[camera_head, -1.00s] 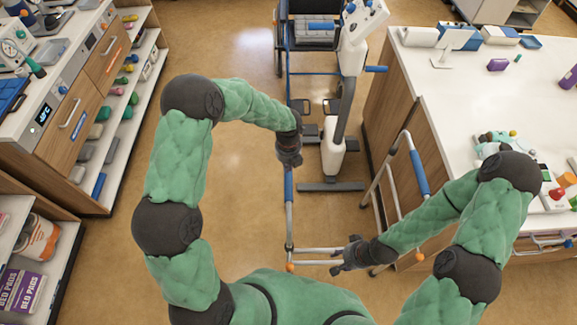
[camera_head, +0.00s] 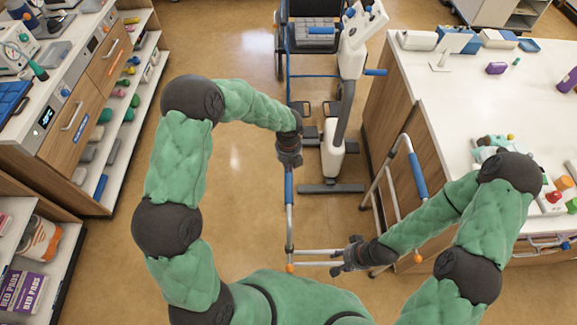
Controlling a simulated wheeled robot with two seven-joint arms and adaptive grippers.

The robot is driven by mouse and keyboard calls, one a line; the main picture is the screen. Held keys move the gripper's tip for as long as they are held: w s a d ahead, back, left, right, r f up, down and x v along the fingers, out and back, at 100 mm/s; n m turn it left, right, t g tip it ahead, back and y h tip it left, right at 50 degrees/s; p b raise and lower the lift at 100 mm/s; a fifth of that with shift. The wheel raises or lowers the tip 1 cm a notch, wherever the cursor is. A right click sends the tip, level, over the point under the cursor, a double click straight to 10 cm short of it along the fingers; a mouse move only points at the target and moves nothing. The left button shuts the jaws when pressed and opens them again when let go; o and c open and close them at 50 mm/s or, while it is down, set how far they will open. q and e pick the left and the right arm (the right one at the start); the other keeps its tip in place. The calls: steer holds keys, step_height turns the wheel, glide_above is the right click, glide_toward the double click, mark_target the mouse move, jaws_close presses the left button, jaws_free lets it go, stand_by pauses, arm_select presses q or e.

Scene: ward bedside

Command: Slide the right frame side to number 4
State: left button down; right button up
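A metal walking frame stands on the floor in front of me. Its right side (camera_head: 385,190) has a blue grip and leans against the view of the right-hand counter. Its left side (camera_head: 290,222) also has a blue grip, and a crossbar (camera_head: 318,252) runs between the sides. My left gripper (camera_head: 291,158) is at the top of the left side, over the upper end of its blue grip. My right gripper (camera_head: 343,266) is at the crossbar near the right side. Both fingers are too small and dark to read. I see no number marks on the frame.
A wheelchair (camera_head: 312,30) and a grey-white stand on a base (camera_head: 333,160) are beyond the frame. A white-topped counter (camera_head: 460,110) is close on the right. Drawers and shelves (camera_head: 75,125) line the left.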

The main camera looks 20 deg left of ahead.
step_height(320, 180, up, 6)
steer(key=p, duration=0.6)
steer(key=shift+r, duration=0.25)
stand_by(0.6)
steer(key=shift+r, duration=0.1)
stand_by(0.4)
step_height(320, 180, up, 6)
steer(key=p, duration=0.6)
steer(key=shift+r+p, duration=0.15)
steer(key=shift+p, duration=0.25)
stand_by(0.6)
steer(key=shift+r, duration=0.1)
stand_by(0.4)
step_height(320, 180, up, 6)
steer(key=p, duration=0.6)
stand_by(0.9)
steer(key=shift+r, duration=0.15)
stand_by(0.3)
step_height(320, 180, up, 6)
steer(key=p, duration=0.6)
stand_by(1.1)
